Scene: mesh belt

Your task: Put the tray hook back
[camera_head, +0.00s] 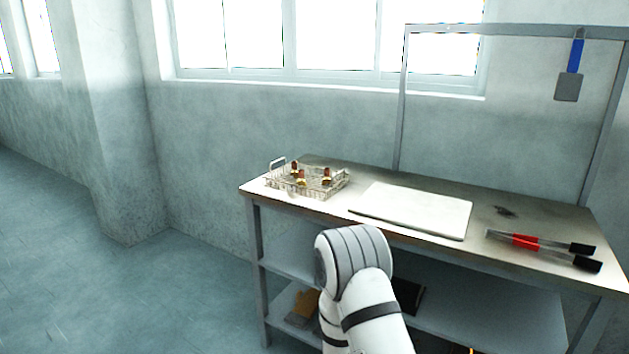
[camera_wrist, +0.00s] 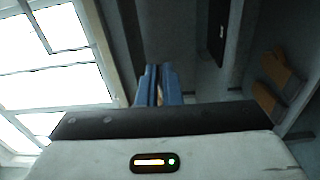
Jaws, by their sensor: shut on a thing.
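In the wrist view, the blue fingers of my gripper (camera_wrist: 158,85) are close together, with a thin tan sliver (camera_wrist: 160,96) between them. My gripper is shut on this slim thing. Most of it is hidden by the fingers, so its shape does not show; I take it for the tray hook. No other tray hook stands out in either view. In the head view, my arm is in front of the bench and its gripper is hidden. A wire tray (camera_head: 322,192) with a raised handle holds several small brass and brown parts at the bench's left end.
The steel bench (camera_head: 385,230) carries a white board (camera_head: 415,209), two red-and-black tools (camera_head: 540,247) and a small dark thing (camera_head: 506,211). A blue-handled scraper (camera_head: 569,86) hangs from the overhead rail (camera_head: 510,30). Tan gloves (camera_head: 303,305) lie on the lower shelf. Floor at left is clear.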

